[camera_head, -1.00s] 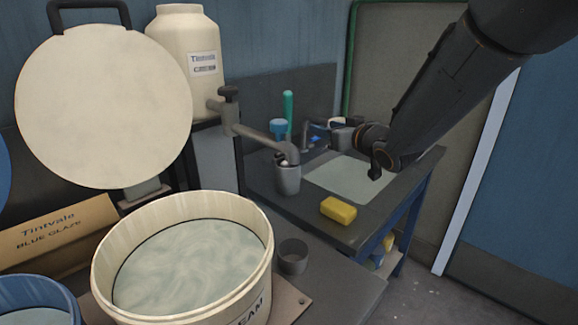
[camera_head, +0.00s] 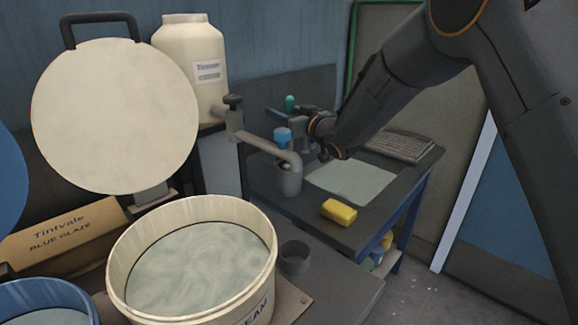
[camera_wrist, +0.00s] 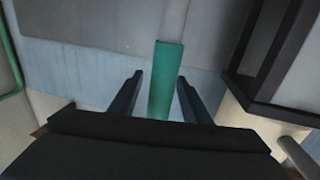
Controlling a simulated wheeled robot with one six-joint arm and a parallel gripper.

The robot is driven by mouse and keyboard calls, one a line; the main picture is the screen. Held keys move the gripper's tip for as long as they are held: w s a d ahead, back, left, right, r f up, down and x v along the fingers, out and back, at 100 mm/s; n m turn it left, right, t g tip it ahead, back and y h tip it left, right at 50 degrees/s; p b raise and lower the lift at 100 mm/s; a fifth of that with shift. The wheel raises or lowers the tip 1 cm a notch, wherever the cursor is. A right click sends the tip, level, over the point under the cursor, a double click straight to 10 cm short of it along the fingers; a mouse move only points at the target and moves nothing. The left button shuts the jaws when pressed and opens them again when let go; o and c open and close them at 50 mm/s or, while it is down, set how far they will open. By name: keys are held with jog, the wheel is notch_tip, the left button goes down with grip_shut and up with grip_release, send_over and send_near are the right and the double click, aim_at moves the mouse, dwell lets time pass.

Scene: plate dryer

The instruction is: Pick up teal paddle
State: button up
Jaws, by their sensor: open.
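The teal paddle stands upright at the back of the dark side table; only its top (camera_head: 290,103) shows above my gripper in the head view. In the wrist view the flat teal paddle (camera_wrist: 166,75) lies in line with the gap between my two dark fingers, with space on both sides. My gripper (camera_wrist: 160,92) is open and empty. In the head view my gripper (camera_head: 284,117) is in front of the paddle and hides its lower part. Whether the paddle is fully between the fingers in depth, I cannot tell.
A grey pipe arm (camera_head: 262,143) and a blue-topped item (camera_head: 283,137) are close to my gripper. A yellow sponge (camera_head: 339,211) and pale mat (camera_head: 352,182) lie on the table. The cream glaze tub (camera_head: 120,262) and large jar (camera_head: 190,65) are left.

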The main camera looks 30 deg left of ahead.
jog(key=shift+a, duration=0.1)
grip_shut()
jog(key=shift+r, duration=0.15)
